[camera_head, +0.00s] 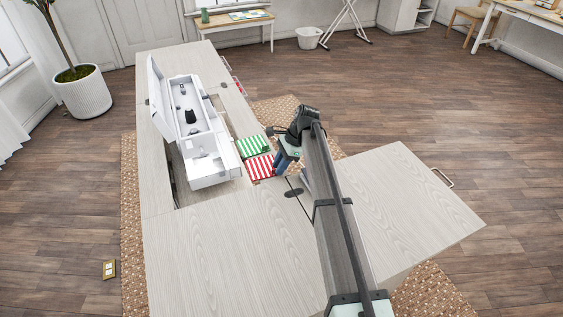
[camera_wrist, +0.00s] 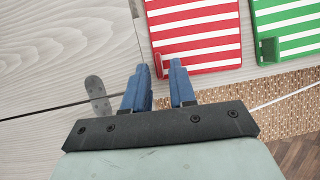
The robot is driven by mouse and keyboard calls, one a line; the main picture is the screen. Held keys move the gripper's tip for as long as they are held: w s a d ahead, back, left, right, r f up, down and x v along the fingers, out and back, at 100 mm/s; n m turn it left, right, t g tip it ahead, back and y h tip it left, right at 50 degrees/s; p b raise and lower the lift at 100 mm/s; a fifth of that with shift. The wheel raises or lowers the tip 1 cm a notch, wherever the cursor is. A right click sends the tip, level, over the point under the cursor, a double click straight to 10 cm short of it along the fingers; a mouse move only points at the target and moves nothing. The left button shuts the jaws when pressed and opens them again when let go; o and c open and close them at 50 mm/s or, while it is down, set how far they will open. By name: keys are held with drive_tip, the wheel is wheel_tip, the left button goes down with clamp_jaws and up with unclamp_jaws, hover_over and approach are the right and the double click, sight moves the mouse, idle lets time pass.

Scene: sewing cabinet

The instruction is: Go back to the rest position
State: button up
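My gripper (camera_head: 283,161) hangs over the sewing cabinet, just right of a red-and-white striped piece (camera_head: 260,167).
The white sewing machine (camera_head: 190,120) sits in the cabinet opening to the left. The wooden cabinet top (camera_head: 225,260) is bare in front, and a leaf (camera_head: 415,205) extends right. A potted plant (camera_head: 82,92) stands at far left.

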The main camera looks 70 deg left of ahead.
idle(0.3)
clamp_jaws()
drive_tip(key=shift+r, duration=2.45)
drive_tip(key=shift+n, duration=0.4)
drive_tip(key=s+a, duration=0.2)
drive_tip(key=a, duration=0.1)
drive_tip(key=s+a, duration=0.2)
drive_tip(key=a, duration=0.2)
drive_tip(key=s+a, duration=0.2)
drive_tip(key=a, duration=0.1)
drive_tip(key=shift+s+a+f, duration=0.2)
drive_tip(key=shift+s+f, duration=0.05)
drive_tip(key=shift+s, duration=0.15)
drive_tip(key=shift+s+a+f, duration=0.1)
drive_tip(key=shift+s+a, duration=0.1)
drive_tip(key=shift+s, duration=0.2)
